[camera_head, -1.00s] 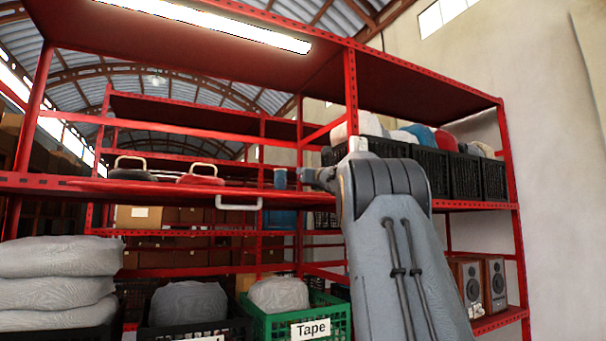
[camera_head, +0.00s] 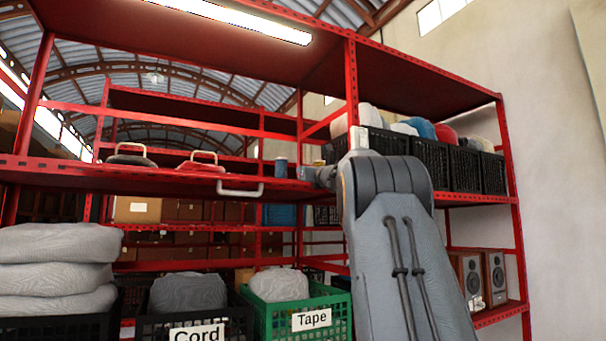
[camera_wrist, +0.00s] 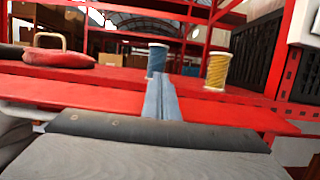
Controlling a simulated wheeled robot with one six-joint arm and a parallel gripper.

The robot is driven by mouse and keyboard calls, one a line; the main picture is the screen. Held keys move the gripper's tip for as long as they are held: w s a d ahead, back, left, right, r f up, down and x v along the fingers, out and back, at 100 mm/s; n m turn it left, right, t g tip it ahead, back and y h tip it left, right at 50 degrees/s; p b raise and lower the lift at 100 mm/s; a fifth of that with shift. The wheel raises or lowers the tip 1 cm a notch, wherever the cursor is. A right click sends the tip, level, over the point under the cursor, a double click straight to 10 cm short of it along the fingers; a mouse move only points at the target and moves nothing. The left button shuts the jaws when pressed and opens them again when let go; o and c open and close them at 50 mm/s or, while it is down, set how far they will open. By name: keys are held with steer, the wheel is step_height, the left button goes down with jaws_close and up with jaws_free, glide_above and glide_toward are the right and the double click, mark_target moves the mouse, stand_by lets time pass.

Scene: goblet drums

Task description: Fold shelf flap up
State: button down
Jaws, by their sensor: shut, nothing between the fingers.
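The shelf flap (camera_wrist: 60,92) is a red strip along the front of the middle shelf in the wrist view. It lies nearly level with the shelf board. A white handle (camera_head: 240,190) sits on its front edge in the head view. My gripper (camera_wrist: 163,85) is shut and empty, its grey fingers pointing over the flap toward the shelf; I cannot tell whether they touch it. In the head view my arm mostly hides the gripper, right of the handle.
Black crates (camera_head: 465,172) are at the right. A green Tape crate (camera_head: 318,320) and grey sacks (camera_head: 55,270) are below.

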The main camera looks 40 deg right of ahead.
steer(key=f+b+v, duration=0.1)
steer(key=b+v, duration=0.4)
steer(key=v, duration=0.5)
steer(key=shift+w, duration=0.2)
